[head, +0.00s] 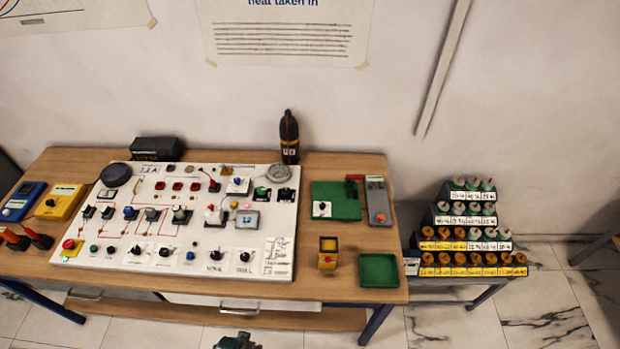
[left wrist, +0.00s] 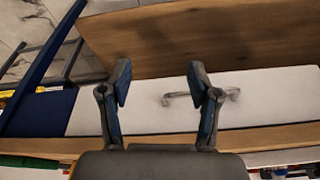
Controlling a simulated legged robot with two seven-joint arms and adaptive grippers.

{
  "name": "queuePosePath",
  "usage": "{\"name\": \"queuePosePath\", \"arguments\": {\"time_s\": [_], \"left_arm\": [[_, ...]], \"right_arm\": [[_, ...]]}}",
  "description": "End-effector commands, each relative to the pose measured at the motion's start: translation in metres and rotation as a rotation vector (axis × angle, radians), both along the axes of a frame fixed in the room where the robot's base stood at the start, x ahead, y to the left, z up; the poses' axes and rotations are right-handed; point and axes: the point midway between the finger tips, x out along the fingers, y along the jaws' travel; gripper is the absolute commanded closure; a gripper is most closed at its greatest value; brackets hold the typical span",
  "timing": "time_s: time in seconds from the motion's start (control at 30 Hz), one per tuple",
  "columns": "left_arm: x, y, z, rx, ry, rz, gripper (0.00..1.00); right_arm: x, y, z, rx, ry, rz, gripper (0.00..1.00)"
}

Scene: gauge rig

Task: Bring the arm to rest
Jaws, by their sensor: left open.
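My left gripper (left wrist: 158,82) shows in the left wrist view with its two dark fingers spread apart. Nothing is between the fingers. Behind them are the white drawer front (left wrist: 270,97) with its metal handle and the wooden table edge, seen upside down. In the head view, a small grey-green part shows at the bottom edge in front of the table; most of it is cut off, and I cannot tell what it is. My right gripper is in neither view.
The wooden table (head: 345,245) carries a white gauge panel (head: 140,230), a black bottle (head: 289,138), a green board (head: 336,201), a yellow box (head: 328,252) and a green tray (head: 379,270). A stepped rack (head: 466,232) of several labelled pegs stands at right. The floor in front is clear.

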Motion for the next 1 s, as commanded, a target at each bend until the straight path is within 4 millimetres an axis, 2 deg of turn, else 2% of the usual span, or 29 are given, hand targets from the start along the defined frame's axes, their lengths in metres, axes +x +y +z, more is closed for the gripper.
{"name": "queuePosePath", "arguments": {"time_s": [0.03, 0.17, 0.2, 0.27, 0.3, 0.4, 0.5, 0.6, 0.7, 0.83, 1.0], "left_arm": [[-0.003, 0.0, -0.028, 0.001, 0.016, -0.002, 0.38], [-0.017, 0.001, -0.106, 0.005, 0.044, -0.007, 0.38], [-0.025, 0.003, -0.135, 0.006, 0.055, -0.009, 0.38], [-0.041, 0.005, -0.179, 0.008, 0.072, -0.012, 0.38], [-0.054, 0.006, -0.207, 0.009, 0.083, -0.015, 0.38], [-0.093, 0.012, -0.269, 0.012, 0.112, -0.021, 0.38], [-0.134, 0.019, -0.315, 0.016, 0.136, -0.026, 0.38], [-0.169, 0.026, -0.344, 0.018, 0.153, -0.031, 0.38], [-0.194, 0.031, -0.36, 0.02, 0.164, -0.035, 0.38], [-0.209, 0.034, -0.366, 0.022, 0.169, -0.037, 0.38], [-0.211, 0.035, -0.366, 0.022, 0.169, -0.037, 0.38]], "right_arm": [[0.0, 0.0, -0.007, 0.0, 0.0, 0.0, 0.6], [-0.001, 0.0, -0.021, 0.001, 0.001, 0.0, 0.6], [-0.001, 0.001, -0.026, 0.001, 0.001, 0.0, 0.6], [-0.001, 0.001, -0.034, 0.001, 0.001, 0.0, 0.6], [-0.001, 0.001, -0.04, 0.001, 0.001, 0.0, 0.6], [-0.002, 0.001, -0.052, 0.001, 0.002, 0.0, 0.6], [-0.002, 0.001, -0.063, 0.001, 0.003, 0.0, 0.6], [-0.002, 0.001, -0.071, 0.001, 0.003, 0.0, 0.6], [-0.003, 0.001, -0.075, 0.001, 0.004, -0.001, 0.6], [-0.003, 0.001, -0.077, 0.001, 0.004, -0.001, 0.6], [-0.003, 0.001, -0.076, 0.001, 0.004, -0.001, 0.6]]}}
